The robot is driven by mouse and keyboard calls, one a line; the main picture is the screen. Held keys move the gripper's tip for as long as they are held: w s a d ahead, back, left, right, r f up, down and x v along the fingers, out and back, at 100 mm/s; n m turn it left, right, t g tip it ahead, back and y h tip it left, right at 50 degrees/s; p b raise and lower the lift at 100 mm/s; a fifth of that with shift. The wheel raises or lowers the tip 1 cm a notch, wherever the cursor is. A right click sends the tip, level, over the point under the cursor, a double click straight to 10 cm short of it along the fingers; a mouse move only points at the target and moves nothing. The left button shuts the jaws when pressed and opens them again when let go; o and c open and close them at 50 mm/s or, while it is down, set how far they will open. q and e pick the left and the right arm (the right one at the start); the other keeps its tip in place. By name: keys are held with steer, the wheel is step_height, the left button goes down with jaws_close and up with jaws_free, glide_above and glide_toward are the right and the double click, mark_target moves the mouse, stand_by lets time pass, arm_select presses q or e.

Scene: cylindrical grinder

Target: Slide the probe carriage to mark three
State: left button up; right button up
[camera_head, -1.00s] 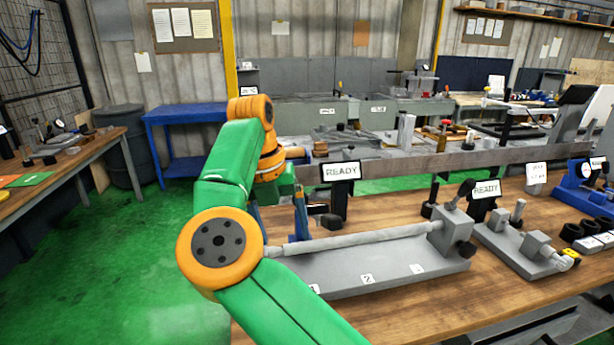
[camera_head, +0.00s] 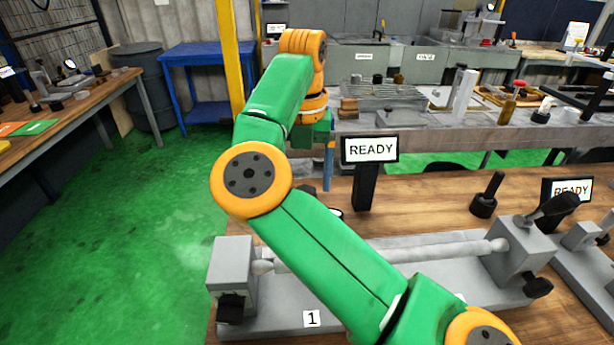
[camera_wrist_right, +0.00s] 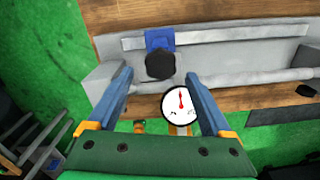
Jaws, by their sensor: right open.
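The grey fixture base (camera_head: 270,325) lies on the wooden bench in the head view, with a pale shaft (camera_head: 450,252) along it. A card with mark 1 (camera_head: 311,318) shows on its front; my arm covers the other marks. My right gripper (camera_wrist_right: 160,85) is open in the wrist view, with blue fingers apart. Between and ahead of them are the probe carriage's blue block (camera_wrist_right: 160,39), a black knob (camera_wrist_right: 160,66) and a white dial with a red needle (camera_wrist_right: 181,104). In the head view a blue finger (camera_head: 329,176) shows beyond my arm; the carriage is mostly hidden. My left gripper is out of view.
A black-framed READY sign (camera_head: 370,149) stands behind the fixture, and another sign (camera_head: 570,190) at right. A grey end block (camera_head: 232,265) and the right end block (camera_head: 520,245) bound the shaft. A black knob on a stand (camera_head: 487,195) is behind it.

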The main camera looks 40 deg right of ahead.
steer(key=shift+w+d+f, duration=0.1)
steer(key=shift+w+f, duration=0.05)
steer(key=shift+f, duration=0.45)
steer(key=shift+w+d+f, duration=0.1)
steer(key=shift+f, duration=0.45)
steer(key=shift+d+f, duration=0.2)
steer(key=shift+d, duration=0.05)
steer(key=shift+a+r, duration=0.1)
steer(key=shift+a, duration=0.05)
steer(key=c, duration=0.5)
jaws_close()
steer(key=shift+r, duration=0.1)
